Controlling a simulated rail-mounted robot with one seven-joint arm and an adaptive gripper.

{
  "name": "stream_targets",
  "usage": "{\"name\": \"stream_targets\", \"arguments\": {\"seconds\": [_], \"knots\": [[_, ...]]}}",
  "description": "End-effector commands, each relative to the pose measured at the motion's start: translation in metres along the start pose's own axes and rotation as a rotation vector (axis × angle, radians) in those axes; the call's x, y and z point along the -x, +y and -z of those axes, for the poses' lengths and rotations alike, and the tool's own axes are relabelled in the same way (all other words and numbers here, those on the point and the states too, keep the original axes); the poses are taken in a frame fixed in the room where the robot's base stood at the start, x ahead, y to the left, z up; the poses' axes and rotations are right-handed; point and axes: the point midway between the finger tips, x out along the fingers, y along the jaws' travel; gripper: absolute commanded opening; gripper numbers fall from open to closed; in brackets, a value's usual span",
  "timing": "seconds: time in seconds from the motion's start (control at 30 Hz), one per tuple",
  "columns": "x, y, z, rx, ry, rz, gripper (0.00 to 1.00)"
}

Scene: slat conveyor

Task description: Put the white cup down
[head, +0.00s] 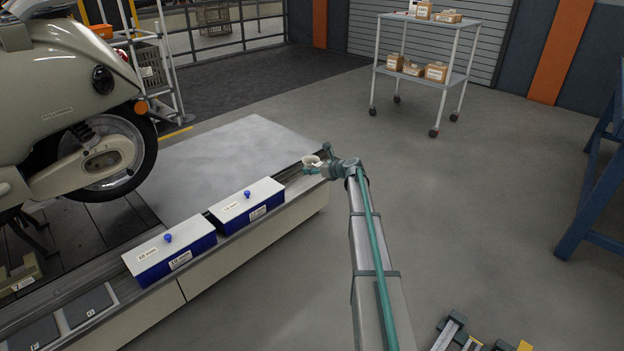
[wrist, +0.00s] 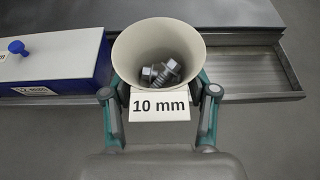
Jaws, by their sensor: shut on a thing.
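The white cup (wrist: 203,57) is held upright between the fingers of my gripper (wrist: 160,108) in the wrist view. In the head view the cup (head: 311,160) is small, at the far right end of the conveyor-side ledge. My gripper (head: 322,167) is shut on it there. The cup's base is hidden, so I cannot tell whether it touches the ledge.
Two blue boxes with white lids stand on the ledge, one labelled "10 mm" (head: 175,262) and one farther along (head: 250,208). A shallow empty tray recess (wrist: 252,74) lies right of the cup. A scooter (head: 70,100) stands at left; a shelf cart (head: 425,75) stands behind.

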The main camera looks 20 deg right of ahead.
Motion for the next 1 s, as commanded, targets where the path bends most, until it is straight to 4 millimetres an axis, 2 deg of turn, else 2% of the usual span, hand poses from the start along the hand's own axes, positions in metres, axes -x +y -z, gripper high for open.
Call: {"name": "stream_targets", "arguments": {"seconds": [0.03,0.1,0.27,0.4,0.77,0.87,1.0], "knots": [[-0.015,-0.011,0.004,0.0,0.0,0.0,0.25],[-0.029,-0.021,0.006,0.0,0.0,0.0,0.25],[-0.061,-0.043,0.01,0.001,0.0,-0.001,0.25],[-0.083,-0.054,0.026,0.0,0.0,0.0,0.25],[-0.106,-0.065,0.042,0.001,0.0,-0.001,0.25],[-0.118,-0.072,0.051,0.0,0.001,-0.001,0.25],[-0.124,-0.07,0.071,-0.001,0.0,-0.001,0.25]]}}
